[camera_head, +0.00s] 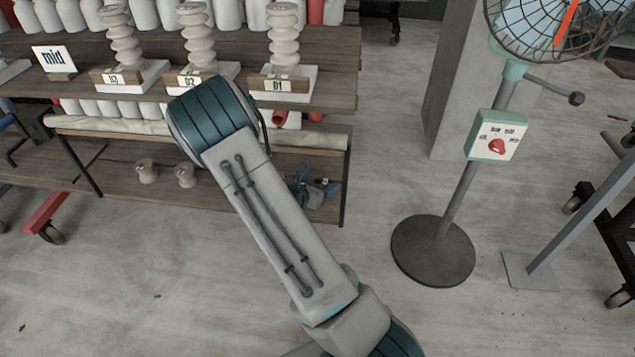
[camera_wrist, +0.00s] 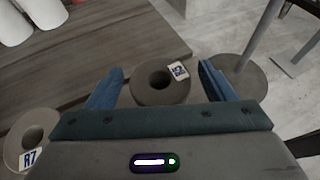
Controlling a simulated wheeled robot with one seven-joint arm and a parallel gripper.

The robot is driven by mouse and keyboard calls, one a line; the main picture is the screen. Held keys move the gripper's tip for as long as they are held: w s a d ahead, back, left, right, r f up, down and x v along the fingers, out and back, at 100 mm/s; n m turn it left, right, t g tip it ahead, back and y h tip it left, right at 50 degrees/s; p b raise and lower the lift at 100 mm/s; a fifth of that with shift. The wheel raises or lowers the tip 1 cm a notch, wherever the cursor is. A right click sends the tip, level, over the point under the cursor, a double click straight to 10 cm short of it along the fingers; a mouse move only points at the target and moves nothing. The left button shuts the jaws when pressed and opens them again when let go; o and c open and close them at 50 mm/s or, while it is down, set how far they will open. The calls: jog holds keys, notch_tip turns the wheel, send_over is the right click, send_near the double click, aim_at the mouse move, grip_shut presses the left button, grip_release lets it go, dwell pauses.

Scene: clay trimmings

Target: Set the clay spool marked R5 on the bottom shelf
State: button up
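In the wrist view a grey clay spool (camera_wrist: 150,96) with a hole in its top lies between the blue fingers of my gripper (camera_wrist: 160,66). Its small white label starts with R; the digit is hard to read. A gap shows on each side between spool and fingers, so the gripper looks open around it. Another spool, marked R7 (camera_wrist: 36,133), is at the lower left. In the head view my gripper (camera_head: 313,188) is low near the right end of the bottom shelf (camera_head: 120,183), partly behind my arm. Two pale spools (camera_head: 147,172) (camera_head: 186,176) stand on that shelf.
A round fan base (camera_head: 433,251) and pole stand to the right. A concrete pillar (camera_head: 470,60) is behind.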

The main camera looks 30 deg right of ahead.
jog(key=shift+r, duration=0.25)
jog(key=p+v, duration=0.3)
jog(key=v, duration=0.9)
jog(key=s+d+r+m+g+y, duration=0.2)
jog(key=s+d+r+m+g, duration=0.2)
jog(key=s+r+m+g, duration=0.65)
jog(key=s+a+r+m+t+y, duration=0.4)
jog(key=s+a+m+y, duration=0.4)
jog(key=m, duration=0.6)
jog(key=shift+s+a+r+y, duration=0.25)
jog(key=shift+a+r+y, duration=0.35)
jog(key=shift+a+r, duration=0.4)
